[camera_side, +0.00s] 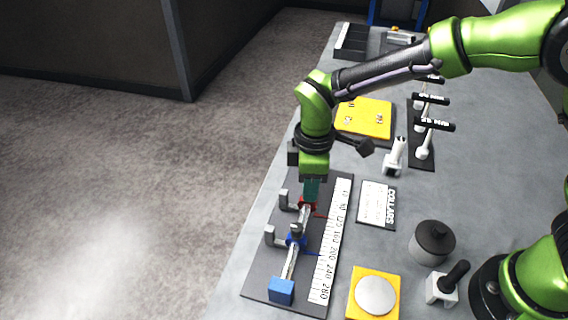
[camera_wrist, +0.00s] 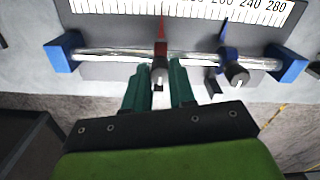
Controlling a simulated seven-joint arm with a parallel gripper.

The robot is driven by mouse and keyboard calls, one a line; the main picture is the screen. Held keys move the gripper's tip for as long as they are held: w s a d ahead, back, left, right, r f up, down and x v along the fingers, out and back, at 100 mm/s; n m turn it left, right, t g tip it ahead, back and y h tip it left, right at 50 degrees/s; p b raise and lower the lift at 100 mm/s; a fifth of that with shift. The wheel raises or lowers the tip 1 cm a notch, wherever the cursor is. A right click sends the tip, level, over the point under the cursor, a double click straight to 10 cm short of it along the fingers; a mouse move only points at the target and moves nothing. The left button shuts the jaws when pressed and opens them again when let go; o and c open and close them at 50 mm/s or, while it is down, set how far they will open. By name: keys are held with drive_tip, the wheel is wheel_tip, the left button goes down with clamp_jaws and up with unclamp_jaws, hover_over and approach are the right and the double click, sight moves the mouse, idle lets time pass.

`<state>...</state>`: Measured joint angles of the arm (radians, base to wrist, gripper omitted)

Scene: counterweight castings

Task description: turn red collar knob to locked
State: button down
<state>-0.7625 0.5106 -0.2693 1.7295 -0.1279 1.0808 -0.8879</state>
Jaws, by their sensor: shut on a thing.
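The red collar (camera_side: 307,204) sits on the metal rod (camera_side: 290,264); in the wrist view the red collar (camera_wrist: 160,50) has a red pointer toward the scale. My gripper (camera_side: 311,190) points down over it in the side view. In the wrist view my gripper (camera_wrist: 158,82) has its green fingers either side of the red collar's grey knob (camera_wrist: 159,74), shut on it. The fingers partly hide the knob, and its lock setting cannot be read. The blue collar (camera_wrist: 229,54) is to the right on the same rod, with its own dark-topped knob (camera_wrist: 237,75).
A white numbered scale (camera_side: 330,245) runs beside the rod. Blue end blocks (camera_wrist: 64,51) hold the rod. A printed card (camera_side: 376,204), a yellow pad with a grey disc (camera_side: 375,295) and a dark round weight (camera_side: 432,242) stand to the right. Grey brackets (camera_side: 270,236) stand left of the rod.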

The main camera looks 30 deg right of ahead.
drive_tip(key=m, duration=0.8)
drive_tip(key=shift+m, duration=0.3)
drive_tip(key=m, duration=0.4)
drive_tip(key=shift+a+m, duration=0.1)
drive_tip(key=shift+m, duration=2.5)
drive_tip(key=c, duration=0.9)
unclamp_jaws()
drive_tip(key=shift+c, duration=0.2)
